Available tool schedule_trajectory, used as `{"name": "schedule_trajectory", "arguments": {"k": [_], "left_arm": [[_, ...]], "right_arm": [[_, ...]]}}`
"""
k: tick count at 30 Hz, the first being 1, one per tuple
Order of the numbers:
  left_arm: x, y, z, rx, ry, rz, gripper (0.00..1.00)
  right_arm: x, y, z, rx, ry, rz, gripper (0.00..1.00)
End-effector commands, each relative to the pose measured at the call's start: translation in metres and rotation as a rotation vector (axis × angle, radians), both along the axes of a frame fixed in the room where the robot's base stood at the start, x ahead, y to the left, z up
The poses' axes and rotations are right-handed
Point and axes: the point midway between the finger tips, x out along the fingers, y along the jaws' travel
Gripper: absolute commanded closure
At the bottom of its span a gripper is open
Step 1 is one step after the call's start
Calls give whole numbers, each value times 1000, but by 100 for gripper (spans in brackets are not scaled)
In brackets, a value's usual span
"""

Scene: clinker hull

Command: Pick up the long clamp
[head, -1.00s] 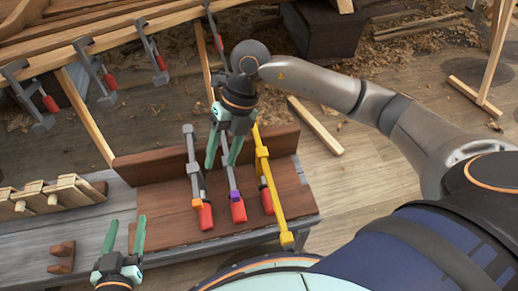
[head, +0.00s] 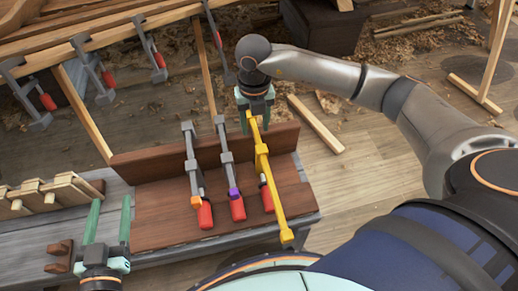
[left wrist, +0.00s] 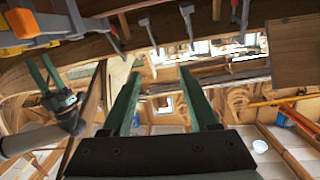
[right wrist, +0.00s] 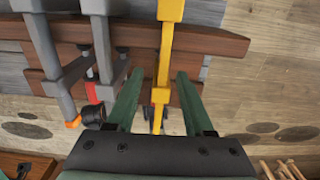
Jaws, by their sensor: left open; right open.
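The long clamp (head: 273,194) is yellow and longer than the other clamps on the rack. It leans across the brown board, its lower end past the bench's front edge. My right gripper (head: 256,116) is open at its upper end. In the right wrist view the yellow bar (right wrist: 164,55) runs between the open fingers (right wrist: 158,78), with no grip on it visible. My left gripper (head: 111,204) is open and empty over the left of the bench. The left wrist view shows its open fingers (left wrist: 161,76) with nothing between them.
Two grey clamps with red handles, one with an orange part (head: 194,170) and one with a purple part (head: 229,175), stand left of the yellow one. More clamps hang on the hull (head: 95,70) behind.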

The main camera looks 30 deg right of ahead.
Motion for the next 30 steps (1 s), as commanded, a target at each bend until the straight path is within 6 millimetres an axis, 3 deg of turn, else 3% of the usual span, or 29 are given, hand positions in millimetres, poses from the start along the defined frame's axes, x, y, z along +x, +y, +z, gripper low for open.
{"name": "schedule_trajectory", "arguments": {"k": [12, 23, 30], "left_arm": [[4, -3, 65, 0, -272, -31, 40], [2, -4, 77, -1, -317, -37, 40], [2, -4, 77, 0, -315, -37, 40]], "right_arm": [[-2, -5, -45, 1, 3, 1, 48], [-1, -5, -51, 0, 1, 2, 48], [-1, -5, -51, 1, 1, 1, 73]]}}
